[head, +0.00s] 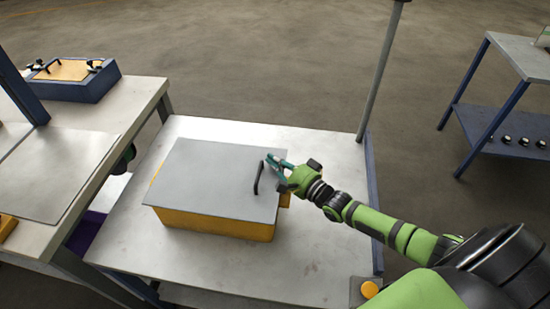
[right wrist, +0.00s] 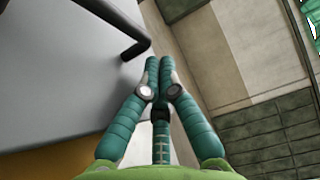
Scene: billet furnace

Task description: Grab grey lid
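The grey lid (head: 215,178) lies flat on a yellow box (head: 215,223) on the middle table. Its black bar handle (head: 257,178) stands near the lid's right edge. My right gripper (head: 274,160) is at that edge, just right of the handle. In the right wrist view, the teal fingertips (right wrist: 160,62) are together with nothing seen between them. The handle (right wrist: 135,42) is to their left, outside the fingers, and the lid (right wrist: 60,70) fills the left side. My left gripper is not seen in the head view.
The middle table (head: 300,250) has bare space around the box. A left table (head: 125,105) carries a blue tray (head: 75,90). A pole (head: 382,70) rises behind the table's right side. An orange button (head: 370,289) sits near the front right. Another table (head: 520,55) stands at right.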

